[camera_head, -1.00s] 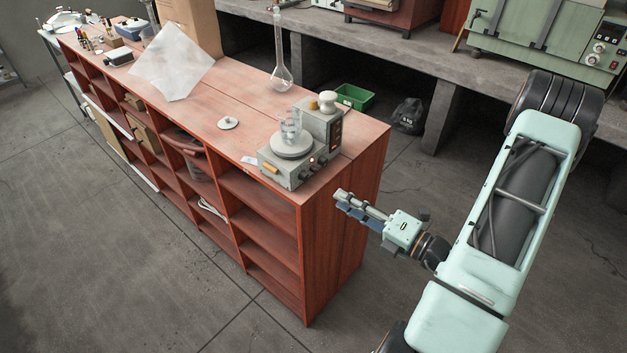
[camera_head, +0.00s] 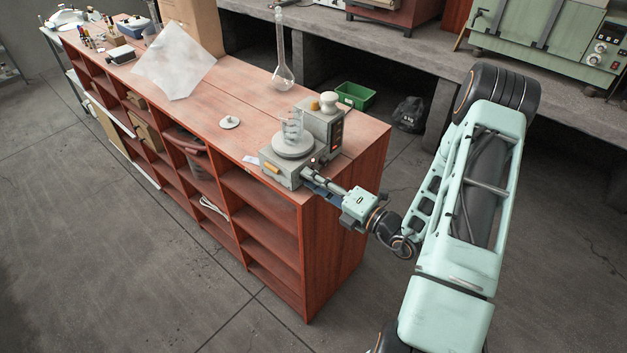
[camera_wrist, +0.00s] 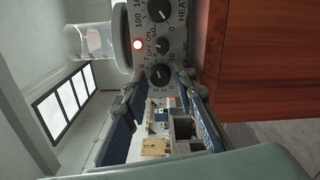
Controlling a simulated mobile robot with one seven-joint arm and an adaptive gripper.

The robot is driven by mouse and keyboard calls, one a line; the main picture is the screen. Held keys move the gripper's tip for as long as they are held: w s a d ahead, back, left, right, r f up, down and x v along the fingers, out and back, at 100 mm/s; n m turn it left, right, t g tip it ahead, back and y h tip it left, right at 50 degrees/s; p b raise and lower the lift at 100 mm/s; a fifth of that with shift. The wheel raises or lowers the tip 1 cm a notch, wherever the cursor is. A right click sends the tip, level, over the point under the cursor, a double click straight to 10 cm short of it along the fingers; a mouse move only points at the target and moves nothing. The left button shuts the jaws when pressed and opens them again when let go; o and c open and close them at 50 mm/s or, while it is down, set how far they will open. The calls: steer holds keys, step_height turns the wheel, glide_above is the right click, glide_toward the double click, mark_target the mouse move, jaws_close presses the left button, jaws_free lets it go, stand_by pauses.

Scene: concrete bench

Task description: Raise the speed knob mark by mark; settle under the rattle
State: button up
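The grey stirrer hotplate (camera_head: 282,172) stands on the front end of the red wooden bench, with a glass beaker (camera_head: 291,132) of clear look on its round plate (camera_head: 293,146). In the wrist view its panel is turned sideways, with a HEAT knob (camera_wrist: 160,10), a middle knob (camera_wrist: 160,46) by OFF/ON lettering, and a lower black knob (camera_wrist: 161,76) with a numbered dial. In the head view my gripper (camera_head: 308,179) is at the panel.
A grey box with a white knob (camera_head: 320,122) stands behind the hotplate. A round-bottomed flask (camera_head: 283,75), a small white disc (camera_head: 229,122) and a white sheet (camera_head: 174,65) are on the bench (camera_head: 245,95). Open floor lies right of the bench end.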

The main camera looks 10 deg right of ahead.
steer(key=shift+c, duration=0.2)
jaws_close()
